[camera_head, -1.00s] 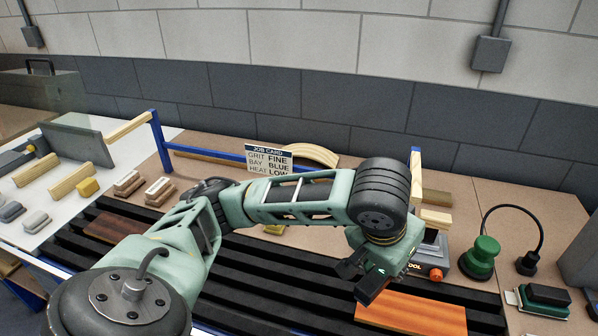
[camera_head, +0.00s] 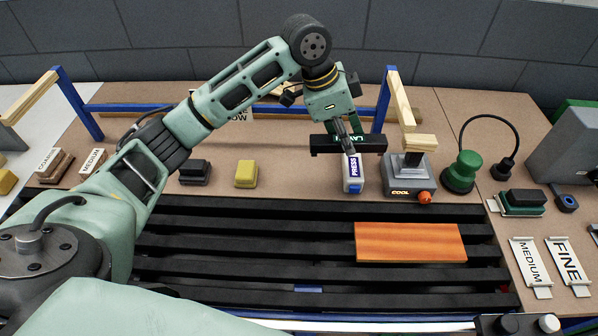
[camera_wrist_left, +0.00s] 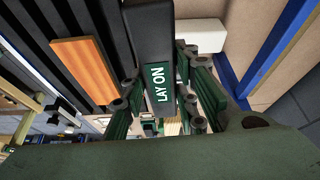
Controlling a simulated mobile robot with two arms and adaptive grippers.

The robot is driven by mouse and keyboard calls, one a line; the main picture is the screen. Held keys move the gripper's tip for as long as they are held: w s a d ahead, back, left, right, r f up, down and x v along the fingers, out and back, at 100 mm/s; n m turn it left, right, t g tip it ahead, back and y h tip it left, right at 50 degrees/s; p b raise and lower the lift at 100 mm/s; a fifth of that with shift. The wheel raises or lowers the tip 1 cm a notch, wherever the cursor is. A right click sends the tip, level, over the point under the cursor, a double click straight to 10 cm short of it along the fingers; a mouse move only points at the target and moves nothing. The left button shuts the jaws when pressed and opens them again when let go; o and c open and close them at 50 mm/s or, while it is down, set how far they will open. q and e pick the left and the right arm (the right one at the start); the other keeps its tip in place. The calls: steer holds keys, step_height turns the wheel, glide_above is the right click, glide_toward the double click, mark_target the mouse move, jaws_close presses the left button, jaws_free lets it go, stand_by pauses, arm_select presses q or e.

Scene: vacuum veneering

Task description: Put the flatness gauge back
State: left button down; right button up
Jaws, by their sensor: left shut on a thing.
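The flatness gauge, a black bar (camera_head: 372,145) with a green "LAY ON" label, is held crosswise in my left gripper (camera_head: 346,132) at the back of the bench. It looks raised, but its gap to the bench cannot be told. In the left wrist view the bar (camera_wrist_left: 151,35) runs away between the green fingers of my left gripper (camera_wrist_left: 172,85). A white unit (camera_head: 353,174) with a blue "PRESS" label is just in front of and below the bar, partly hidden. My right gripper is not in view.
An orange-brown board (camera_head: 410,242) lies on the black slats (camera_head: 250,243). A grey unit marked "COOL" (camera_head: 405,175) with an orange knob stands right of the bar. A blue rail (camera_head: 190,108) with posts runs behind. A green-knobbed tool (camera_head: 461,172) stands farther right.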

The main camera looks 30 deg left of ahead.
arm_select(q)
steer(key=shift+w+a+f+m, duration=0.1)
steer(key=shift+a+f+m, duration=0.2)
steer(key=shift+a+f, duration=0.35)
steer(key=a+f+p, duration=0.1)
steer(key=a, duration=0.2)
steer(key=s+a+f, duration=0.1)
steer(key=a+f, duration=0.1)
steer(key=a, duration=0.1)
steer(key=s+a+f+p, duration=0.1)
steer(key=a+f, duration=0.1)
steer(key=a, duration=0.1)
steer(key=shift+a+f+p, duration=0.15)
steer(key=shift+a+p, duration=0.1)
steer(key=shift+p, duration=0.05)
steer(key=shift+a+f, duration=0.15)
step_height(320, 180, down, 3)
steer(key=shift+s+f+p, duration=0.1)
steer(key=shift+p, duration=0.5)
steer(key=shift+f, duration=0.45)
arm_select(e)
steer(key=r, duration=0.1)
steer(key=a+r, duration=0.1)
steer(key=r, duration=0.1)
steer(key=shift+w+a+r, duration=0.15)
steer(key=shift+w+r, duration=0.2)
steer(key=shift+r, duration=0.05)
arm_select(q)
steer(key=shift+f, duration=0.1)
